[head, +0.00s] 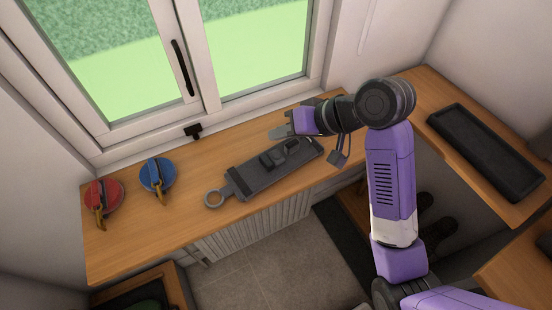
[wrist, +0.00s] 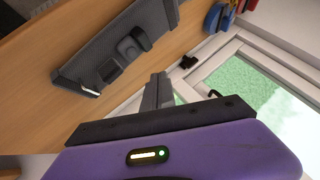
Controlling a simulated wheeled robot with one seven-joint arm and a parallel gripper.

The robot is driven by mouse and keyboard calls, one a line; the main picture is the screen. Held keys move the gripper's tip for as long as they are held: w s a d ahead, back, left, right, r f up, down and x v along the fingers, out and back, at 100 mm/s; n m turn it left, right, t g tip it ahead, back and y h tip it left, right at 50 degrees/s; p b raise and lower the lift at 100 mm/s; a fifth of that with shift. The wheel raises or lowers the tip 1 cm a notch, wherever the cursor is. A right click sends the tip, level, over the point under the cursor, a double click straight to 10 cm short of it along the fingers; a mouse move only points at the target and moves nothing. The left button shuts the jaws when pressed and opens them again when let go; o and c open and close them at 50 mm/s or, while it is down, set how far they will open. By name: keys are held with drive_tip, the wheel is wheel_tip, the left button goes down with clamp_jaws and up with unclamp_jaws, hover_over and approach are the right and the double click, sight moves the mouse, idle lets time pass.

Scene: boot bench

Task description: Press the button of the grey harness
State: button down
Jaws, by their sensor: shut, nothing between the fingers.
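The grey harness (head: 248,180) lies on the wooden bench below the window, a long dark strap with a ring at its left end. Raised blocks sit on its middle; it also shows at the upper left of the wrist view (wrist: 100,62). One block (head: 271,159) may carry the button, but I cannot make out which part it is. My gripper (head: 274,132) is shut and empty, just behind the harness on the window side, apart from it. In the wrist view its fingers (wrist: 158,90) point up the picture, to the right of the harness.
A blue round piece (head: 157,174) and a red one (head: 103,195), each with a yellowish hook, stand at the bench's left. The window handle (head: 182,68) and a black latch (head: 193,131) are behind. A black tray (head: 486,152) lies on the right-hand bench.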

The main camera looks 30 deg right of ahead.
sight(280, 156)
wheel_tip(280, 156, down, 2)
drive_tip(key=shift+f+b, duration=0.25)
drive_tip(key=shift+b, duration=0.45)
drive_tip(key=shift+f+b, duration=0.3)
drive_tip(key=shift+f, duration=0.55)
drive_tip(key=shift+f, duration=0.1)
idle(0.7)
drive_tip(key=shift+f, duration=0.3)
drive_tip(key=shift+f, duration=0.4)
idle(0.7)
drive_tip(key=shift+r+p, duration=0.85)
drive_tip(key=shift+p, duration=0.2)
drive_tip(key=shift+r, duration=0.1)
